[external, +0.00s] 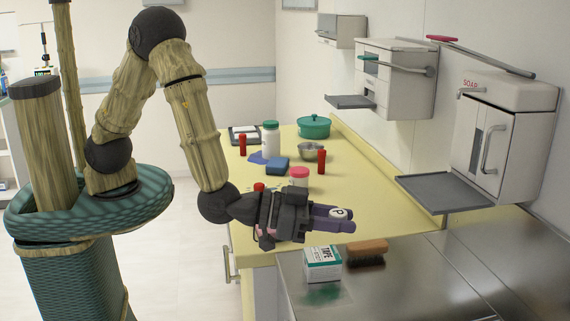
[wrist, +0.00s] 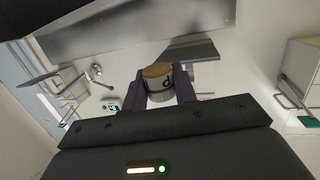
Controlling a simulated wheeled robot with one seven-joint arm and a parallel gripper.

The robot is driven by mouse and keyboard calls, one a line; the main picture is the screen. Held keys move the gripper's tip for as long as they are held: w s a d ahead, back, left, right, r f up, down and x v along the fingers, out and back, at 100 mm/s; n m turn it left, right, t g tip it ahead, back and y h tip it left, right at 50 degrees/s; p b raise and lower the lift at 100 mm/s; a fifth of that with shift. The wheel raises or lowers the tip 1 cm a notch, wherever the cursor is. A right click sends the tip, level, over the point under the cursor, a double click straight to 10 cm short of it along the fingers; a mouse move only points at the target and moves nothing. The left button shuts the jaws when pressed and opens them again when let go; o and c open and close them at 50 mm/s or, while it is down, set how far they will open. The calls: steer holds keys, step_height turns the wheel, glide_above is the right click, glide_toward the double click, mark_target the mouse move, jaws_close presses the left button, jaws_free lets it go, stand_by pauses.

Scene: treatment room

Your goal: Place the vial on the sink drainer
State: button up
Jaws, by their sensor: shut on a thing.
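My gripper (external: 334,220) is shut on a small vial (external: 339,213) with a pale label bearing a dark letter P. In the wrist view the vial (wrist: 158,86) sits between the two fingers (wrist: 161,92), its tan end facing away from the palm. In the external view my gripper is held roughly level, over the right edge of the yellow counter, by the near left end of the steel sink drainer (external: 450,262). The fingers hide part of the vial. The vial appears clear of any surface.
A tape box (external: 322,264) and a brown brush (external: 367,253) stand on the drainer's left end; its middle is clear. Several bottles, a blue sponge (external: 277,165) and a green pot (external: 313,126) crowd the yellow counter (external: 350,190). A soap dispenser (external: 495,145) with a tray juts from the wall.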

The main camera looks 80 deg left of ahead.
glide_above(328, 299)
step_height(328, 299, down, 5)
steer(key=shift+f, duration=0.1)
steer(key=shift+f+p, duration=0.4)
steer(key=shift+f, duration=2.45)
steer(key=shift+f, duration=0.15)
steer(key=shift+f+p, duration=0.35)
steer(key=shift+f, duration=1.6)
steer(key=shift+f, duration=0.1)
